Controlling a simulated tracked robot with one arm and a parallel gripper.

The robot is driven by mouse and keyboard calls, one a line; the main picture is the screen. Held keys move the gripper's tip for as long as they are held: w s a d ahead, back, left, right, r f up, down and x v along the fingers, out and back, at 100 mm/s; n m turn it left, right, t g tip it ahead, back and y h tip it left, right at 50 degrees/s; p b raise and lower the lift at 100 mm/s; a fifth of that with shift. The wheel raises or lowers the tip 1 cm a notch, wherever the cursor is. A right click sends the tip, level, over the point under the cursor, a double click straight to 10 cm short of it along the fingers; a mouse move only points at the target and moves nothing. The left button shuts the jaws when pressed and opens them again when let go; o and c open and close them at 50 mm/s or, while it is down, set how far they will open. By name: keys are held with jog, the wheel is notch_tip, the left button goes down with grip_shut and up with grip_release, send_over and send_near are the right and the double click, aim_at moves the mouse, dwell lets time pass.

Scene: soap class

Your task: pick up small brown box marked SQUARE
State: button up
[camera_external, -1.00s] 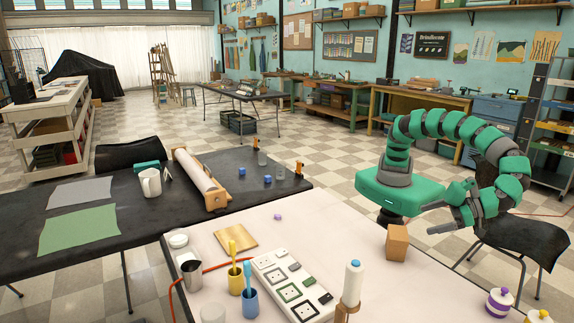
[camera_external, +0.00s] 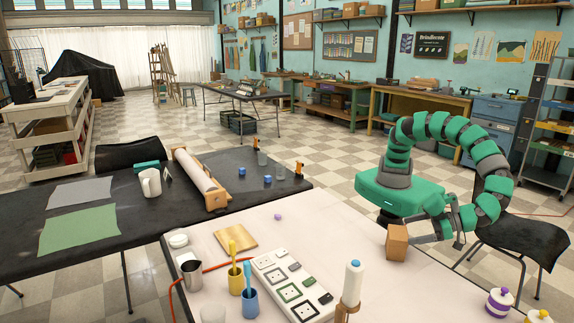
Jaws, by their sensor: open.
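A small brown box (camera_external: 397,242) stands upright near the right edge of the white table (camera_external: 330,226). No marking on it is legible at this size. My gripper (camera_external: 428,224) is open, low and just to the right of the box. Its fingers point left toward the box. Part of the gripper lies close to the box's right side, and I cannot tell whether it touches. Nothing shows between the jaws.
Purple-lidded (camera_external: 499,301) and yellow-lidded jars sit at the front right. The white table is clear around the box's left and front.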

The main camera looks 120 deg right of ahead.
aim_at(401, 233)
jog(key=shift+b+x, duration=0.3)
jog(key=shift+x, duration=2.5)
jog(key=shift+a+f, duration=0.1)
jog(key=shift+f, duration=0.05)
jog(key=c, duration=1)
